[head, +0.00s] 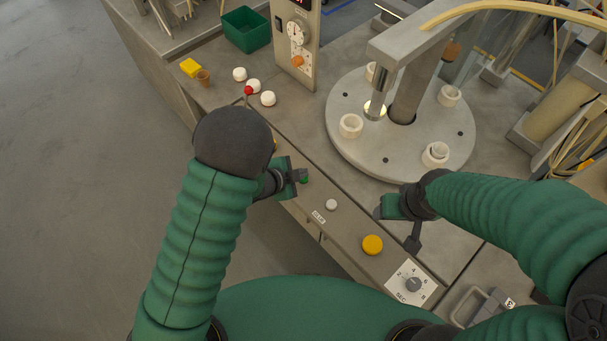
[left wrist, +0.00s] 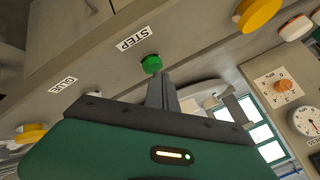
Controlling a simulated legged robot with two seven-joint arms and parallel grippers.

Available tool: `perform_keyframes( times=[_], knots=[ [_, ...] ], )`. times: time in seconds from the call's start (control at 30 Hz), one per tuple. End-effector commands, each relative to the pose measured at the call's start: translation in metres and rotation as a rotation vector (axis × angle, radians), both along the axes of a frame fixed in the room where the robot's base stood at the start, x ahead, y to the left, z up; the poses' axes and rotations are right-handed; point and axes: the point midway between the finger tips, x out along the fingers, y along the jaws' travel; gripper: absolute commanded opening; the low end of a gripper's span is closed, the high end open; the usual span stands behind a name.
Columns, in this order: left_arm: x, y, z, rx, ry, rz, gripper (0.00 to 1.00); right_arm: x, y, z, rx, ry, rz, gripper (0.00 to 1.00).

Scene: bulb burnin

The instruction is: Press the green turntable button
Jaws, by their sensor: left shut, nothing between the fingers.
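The green button (head: 305,181) is on the sloped front panel, mostly hidden behind my left gripper in the head view. In the left wrist view the green button (left wrist: 151,64) shows clearly beside a label reading STEP. My left gripper (head: 302,175) is shut and empty. Its fingertips (left wrist: 158,76) show right by the button; I cannot tell whether they touch it. The round grey turntable (head: 365,160) stands behind the panel and carries several white ring holders. My right gripper (head: 396,222) hangs over the panel to the right; its jaw opening is unclear.
A gauge box (head: 297,45) and green bin (head: 246,30) are behind.

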Motion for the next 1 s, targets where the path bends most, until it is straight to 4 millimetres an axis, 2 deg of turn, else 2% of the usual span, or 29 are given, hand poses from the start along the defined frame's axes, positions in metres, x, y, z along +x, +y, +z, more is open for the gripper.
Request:
perform_keyframes(
  times=[0.1,0.47,1.0],
  knots=[
    [0.0,0.0,0.01,0.0,0.0,0.0,0.0,0.0,0.0,0.009,0.0,0.0,0.0,0.64],
    [0.0,0.0,0.011,-0.001,0.0,-0.001,0.0,0.0,0.0,0.009,0.0,0.0,0.0,0.64],
    [0.0,0.0,0.061,-0.001,0.0,0.001,0.0,0.0,0.0,0.052,0.0,0.0,0.0,0.64]
  ],
)
